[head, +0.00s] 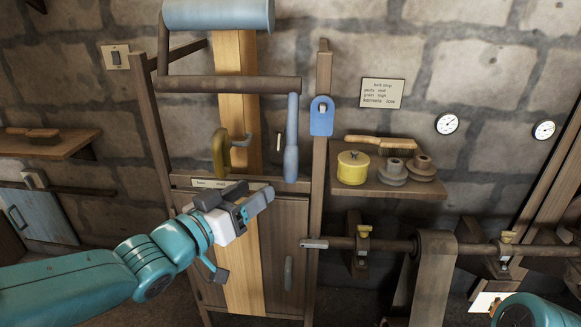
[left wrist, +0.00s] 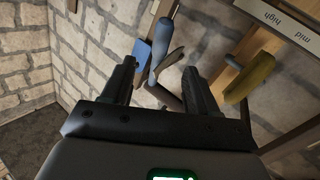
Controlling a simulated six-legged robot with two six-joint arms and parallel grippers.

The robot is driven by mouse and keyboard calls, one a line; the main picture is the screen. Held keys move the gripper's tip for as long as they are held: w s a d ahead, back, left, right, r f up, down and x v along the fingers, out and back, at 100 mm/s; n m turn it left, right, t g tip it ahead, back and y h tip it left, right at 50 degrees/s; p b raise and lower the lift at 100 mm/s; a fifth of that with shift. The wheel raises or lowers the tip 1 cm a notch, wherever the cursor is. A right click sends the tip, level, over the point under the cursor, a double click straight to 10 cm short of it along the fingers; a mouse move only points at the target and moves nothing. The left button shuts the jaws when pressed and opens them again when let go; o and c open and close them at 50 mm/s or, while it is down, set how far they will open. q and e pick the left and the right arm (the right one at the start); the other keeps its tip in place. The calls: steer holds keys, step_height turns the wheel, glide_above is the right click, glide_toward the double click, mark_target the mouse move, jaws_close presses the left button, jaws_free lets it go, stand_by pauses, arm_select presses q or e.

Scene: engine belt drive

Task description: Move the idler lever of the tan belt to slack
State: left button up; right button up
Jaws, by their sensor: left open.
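The wide tan belt (head: 244,270) runs vertically in front of the wall and is partly covered by my left gripper. A lever with a long blue handle (head: 291,140) hangs just right of the belt; the handle also shows between my fingers in the left wrist view (left wrist: 161,50). An olive curved handle (head: 221,153) is in front of the belt's left edge, and is at the right in the left wrist view (left wrist: 250,78). My left gripper (head: 247,196) is open and empty, below both handles and apart from them. My right gripper is out of view.
A brown horizontal bar (head: 240,85) crosses the belt above. A blue plate (head: 321,117) is on the right post. A shelf (head: 400,188) holds a yellow pot (head: 352,168) and weights. A horizontal shaft (head: 385,245) runs at lower right. A wooden cabinet (head: 285,225) stands behind the gripper.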

mark_target(286, 168)
arm_select(q)
steer(key=x, duration=0.6)
steer(key=p+x, duration=0.1)
steer(key=x, duration=0.5)
steer(key=shift+w+a, duration=0.2)
steer(key=shift+w, duration=0.05)
steer(key=shift+w+d+f, duration=0.1)
steer(key=shift+w+d, duration=0.1)
steer(key=shift+w, duration=0.1)
jaws_close()
steer(key=w+f+b, duration=0.1)
steer(key=b, duration=0.1)
steer(key=w+f+m+t+b, duration=0.1)
steer(key=w+b, duration=0.1)
steer(key=b, duration=0.1)
steer(key=shift+f+t+h, duration=0.1)
steer(key=shift+t+h, duration=0.2)
steer(key=shift+h, duration=0.1)
steer(key=shift+w+a+r+m+t+h+b, duration=0.1)
steer(key=shift+w+r+m+t+h+b, duration=0.25)
steer(key=shift+w, duration=0.35)
steer(key=shift+w+r+m+t+h+b, duration=0.15)
steer(key=shift+w+m+t+h+b, duration=0.3)
steer(key=shift+w, duration=0.25)
steer(key=shift+w+a+r+m+t+h+b, duration=0.1)
steer(key=shift+w+r+m+t+h+b, duration=0.3)
steer(key=shift+w, duration=0.35)
